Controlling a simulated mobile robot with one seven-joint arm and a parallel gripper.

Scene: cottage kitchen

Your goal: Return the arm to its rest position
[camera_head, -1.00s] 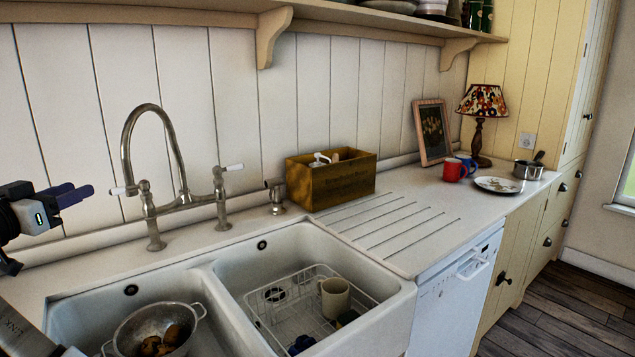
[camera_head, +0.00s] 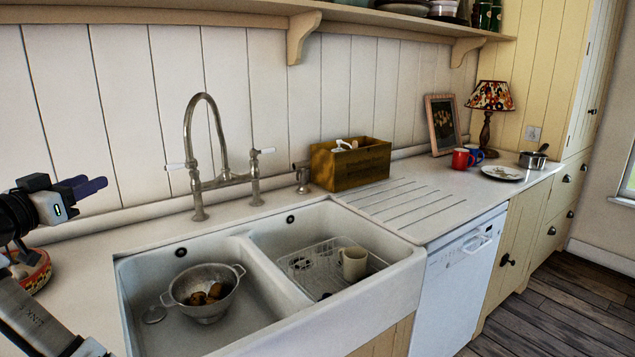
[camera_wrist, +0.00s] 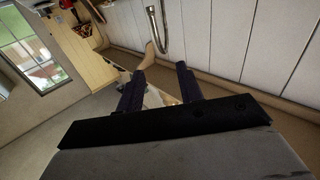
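My gripper (camera_head: 93,186) is at the left edge of the head view, held in the air above the counter left of the sink. Its dark blue fingers point right. In the wrist view the two fingers (camera_wrist: 158,82) stand apart with nothing between them, so it is open and empty. My arm shows at the lower left of the head view, bent up toward the gripper; the rest of it is out of frame.
A patterned bowl (camera_head: 36,272) sits on the counter behind my arm. The double sink (camera_head: 275,318) holds a colander (camera_head: 204,308) and a wire rack with a cream mug (camera_head: 353,263). A tall tap (camera_head: 188,130) rises behind it. A shelf (camera_head: 200,14) runs overhead.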

